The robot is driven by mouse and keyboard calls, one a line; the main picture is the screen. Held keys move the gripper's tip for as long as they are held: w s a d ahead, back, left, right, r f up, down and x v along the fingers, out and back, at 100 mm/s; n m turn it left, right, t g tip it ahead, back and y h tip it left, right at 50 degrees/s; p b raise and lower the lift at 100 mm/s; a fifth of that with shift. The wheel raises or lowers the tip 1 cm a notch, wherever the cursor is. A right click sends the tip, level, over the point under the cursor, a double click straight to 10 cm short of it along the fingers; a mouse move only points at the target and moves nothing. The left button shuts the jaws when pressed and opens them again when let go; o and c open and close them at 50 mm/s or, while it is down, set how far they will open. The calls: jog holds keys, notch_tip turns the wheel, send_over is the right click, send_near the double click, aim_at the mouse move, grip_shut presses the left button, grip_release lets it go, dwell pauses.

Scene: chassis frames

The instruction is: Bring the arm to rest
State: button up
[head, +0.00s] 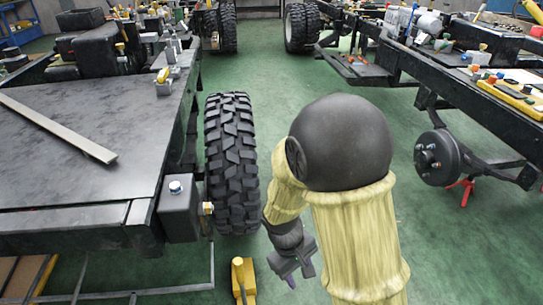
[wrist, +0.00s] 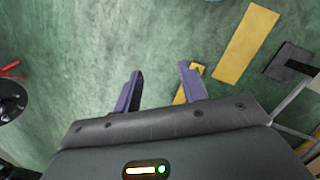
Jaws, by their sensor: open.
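My gripper (head: 292,267) hangs low at the end of my folded arm, over the green floor, just right of a large black tyre (head: 232,160). In the wrist view my gripper (wrist: 160,92) shows two purple fingers spread apart with only green floor between them. It is open and empty. The fingers touch nothing that I can see. My arm hides part of the floor in the head view.
A chassis with a dark flat plate (head: 85,140) stands on the left, with a grey bar on it. Another chassis frame (head: 450,95) with a bare hub (head: 440,157) stands on the right. A yellow stand (head: 243,280) is on the floor beside my gripper. The aisle between is clear.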

jog(key=s+d+r+m+t+y+p, duration=0.2)
jog(key=d+r+m+t+y, duration=0.15)
jog(key=d+r+m, duration=0.65)
notch_tip(320, 180, up, 39)
jog(key=a+n+p, duration=0.1)
jog(key=n+p, duration=0.1)
jog(key=p, duration=3.6)
jog(key=shift+w+a+h, duration=0.2)
jog(key=shift+w+h, duration=0.1)
jog(key=shift+h, duration=0.05)
jog(key=shift+f, duration=0.15)
jog(key=shift+c, duration=0.5)
